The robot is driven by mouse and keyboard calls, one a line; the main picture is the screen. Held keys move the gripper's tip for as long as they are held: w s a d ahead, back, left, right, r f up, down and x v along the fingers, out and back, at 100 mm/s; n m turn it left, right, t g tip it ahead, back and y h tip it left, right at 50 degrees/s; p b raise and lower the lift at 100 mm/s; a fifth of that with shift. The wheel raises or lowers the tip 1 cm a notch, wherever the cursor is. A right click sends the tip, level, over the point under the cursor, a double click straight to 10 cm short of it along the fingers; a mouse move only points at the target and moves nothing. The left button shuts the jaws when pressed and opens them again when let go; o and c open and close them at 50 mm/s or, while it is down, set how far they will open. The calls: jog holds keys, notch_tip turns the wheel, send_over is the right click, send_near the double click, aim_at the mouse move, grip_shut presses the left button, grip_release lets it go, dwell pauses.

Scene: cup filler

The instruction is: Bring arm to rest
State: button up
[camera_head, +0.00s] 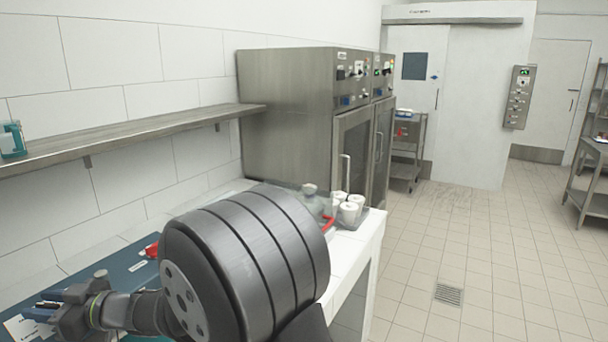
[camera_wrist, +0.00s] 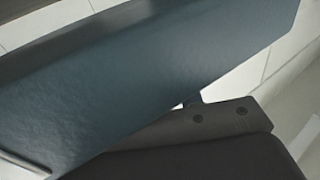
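My arm crosses the lower left of the head view, with a large dark joint in the foreground. My gripper (camera_head: 40,306) is at the lower left, over or near a dark blue surface (camera_head: 112,283) on the counter. Its fingertips are small and merge with dark items there, so I cannot tell whether it is open or shut. The wrist view shows a blue-grey surface (camera_wrist: 130,75) close up and a dark part at the bottom. No held object shows clearly.
A steel shelf (camera_head: 140,130) runs along the left wall. Steel cabinets (camera_head: 290,115) stand behind the counter. The tiled floor on the right is mostly clear.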

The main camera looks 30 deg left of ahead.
jog(key=shift+d, duration=0.15)
jog(key=v, duration=1.8)
jog(key=x, duration=1.8)
jog(key=shift+s+f, duration=0.1)
jog(key=shift+a, duration=0.2)
jog(key=shift+d+m+t+y, duration=0.15)
jog(key=shift+m+t+y, duration=0.15)
jog(key=shift+t, duration=0.3)
jog(key=shift+m+t, duration=0.3)
jog(key=w+v, duration=0.1)
jog(key=v, duration=1.7)
jog(key=w+a+r+m+t, duration=0.2)
jog(key=w+a+t, duration=0.3)
jog(key=w, duration=0.3)
jog(key=w+a+r+m+t, duration=0.2)
jog(key=w+a+r+t, duration=0.3)
jog(key=w, duration=0.3)
jog(key=shift+w+t, duration=0.25)
jog(key=shift+t, duration=0.15)
